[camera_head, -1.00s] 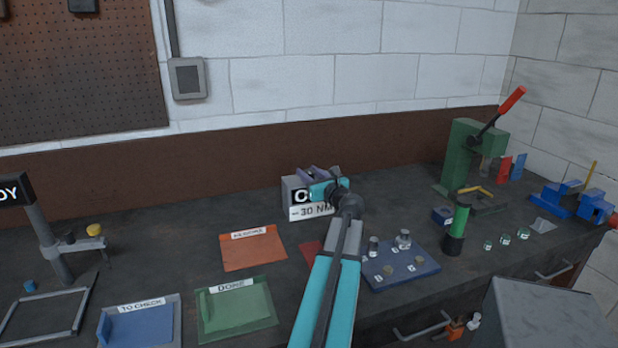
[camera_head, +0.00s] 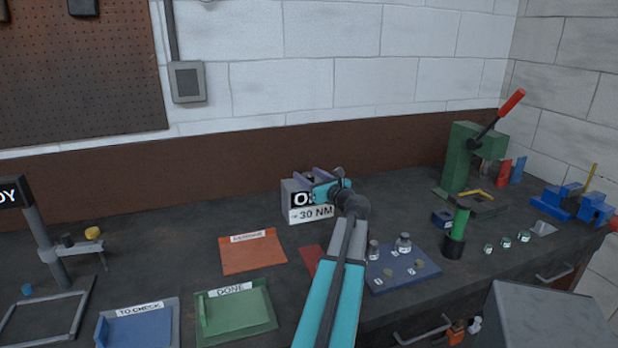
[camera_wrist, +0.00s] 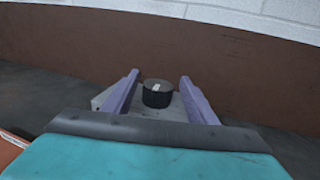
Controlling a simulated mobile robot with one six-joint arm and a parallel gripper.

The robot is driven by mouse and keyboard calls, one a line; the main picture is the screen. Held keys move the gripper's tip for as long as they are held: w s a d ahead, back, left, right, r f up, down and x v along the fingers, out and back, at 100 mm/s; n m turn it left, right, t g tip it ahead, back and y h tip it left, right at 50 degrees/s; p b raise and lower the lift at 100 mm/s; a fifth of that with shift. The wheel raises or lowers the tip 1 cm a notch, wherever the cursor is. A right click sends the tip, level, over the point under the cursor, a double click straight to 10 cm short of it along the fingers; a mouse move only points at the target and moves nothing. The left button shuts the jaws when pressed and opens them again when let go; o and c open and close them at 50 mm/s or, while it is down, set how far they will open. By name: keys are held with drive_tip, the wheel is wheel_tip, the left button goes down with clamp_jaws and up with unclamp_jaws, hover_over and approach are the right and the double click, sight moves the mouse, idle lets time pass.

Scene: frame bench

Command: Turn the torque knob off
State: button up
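The torque box (camera_head: 296,212) is a grey box on the bench against the back wall. Its front has a dark display (camera_head: 298,198) with a white "O" and the rest hidden, above a white "30 NM" label (camera_head: 317,214). In the wrist view the torque knob (camera_wrist: 157,94) is a dark round cylinder with a white mark on top. My gripper (camera_wrist: 159,78) is open, with one purple finger on each side of the knob and a visible gap to both. My gripper (camera_head: 314,175) also shows over the box in the head view, where the knob is hidden.
An orange mat (camera_head: 252,258) and a green "DONE" tray (camera_head: 262,331) lie left of my arm. A blue board (camera_head: 410,277) with small parts stands close to its right. A green press (camera_head: 459,160) with a red lever is further right. The brown backboard (camera_head: 230,190) rises close behind the box.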

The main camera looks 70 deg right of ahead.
drive_tip(key=shift+a+f, duration=0.1)
drive_tip(key=shift+s+a, duration=0.35)
drive_tip(key=b+v, duration=0.2)
drive_tip(key=v, duration=1)
drive_tip(key=shift+s+a, duration=0.15)
drive_tip(key=shift+s, duration=0.2)
